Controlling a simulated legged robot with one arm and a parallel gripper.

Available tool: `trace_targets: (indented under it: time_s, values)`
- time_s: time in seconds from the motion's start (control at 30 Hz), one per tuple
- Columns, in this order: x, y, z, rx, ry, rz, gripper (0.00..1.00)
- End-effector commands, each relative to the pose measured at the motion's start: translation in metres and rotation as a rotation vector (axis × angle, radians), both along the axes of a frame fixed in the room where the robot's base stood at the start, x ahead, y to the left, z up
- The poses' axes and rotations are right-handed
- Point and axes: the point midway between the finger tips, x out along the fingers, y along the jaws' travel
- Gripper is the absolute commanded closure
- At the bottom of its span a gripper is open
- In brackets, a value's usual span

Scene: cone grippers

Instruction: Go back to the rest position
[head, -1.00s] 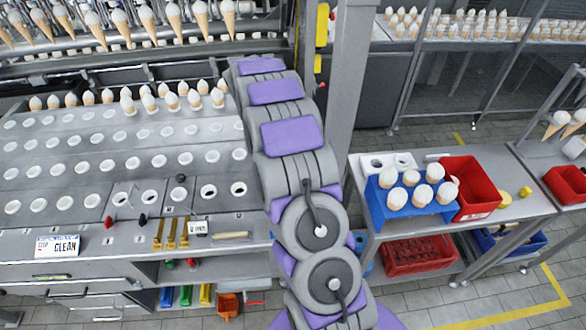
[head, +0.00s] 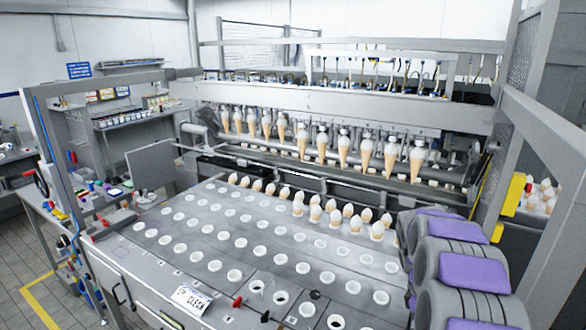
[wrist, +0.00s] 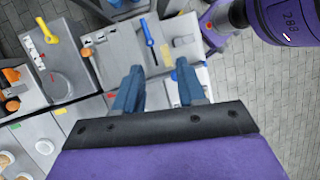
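My gripper (wrist: 160,88) shows in the wrist view with its two blue fingers well apart and nothing between them. A purple part of my own body fills the upper right of that view. In the head view, my purple and grey arm links show at the lower right, and my gripper is out of that view.
A grey perforated table (head: 220,225) holds several cones near its back. Upright cones hang on the machine (head: 340,110) behind it. A "CLEAN" sign (head: 192,299) stands at the table's front. A frame post (head: 52,160) rises at left. Tiled floor (head: 30,290) is open at lower left.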

Motion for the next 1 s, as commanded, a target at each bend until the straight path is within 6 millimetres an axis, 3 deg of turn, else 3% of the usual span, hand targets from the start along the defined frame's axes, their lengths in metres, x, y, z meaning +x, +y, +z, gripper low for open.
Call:
trace_targets:
  time_s: [0.2, 0.5, 0.8, 1.0]
  values:
    - [-0.038, 0.051, 0.030, -0.012, -0.071, -0.132, 0.60]
    - [-0.104, 0.110, 0.056, -0.023, -0.148, -0.331, 0.60]
    - [-0.183, 0.158, 0.061, -0.032, -0.205, -0.544, 0.60]
    - [-0.239, 0.184, 0.053, -0.035, -0.233, -0.694, 0.60]
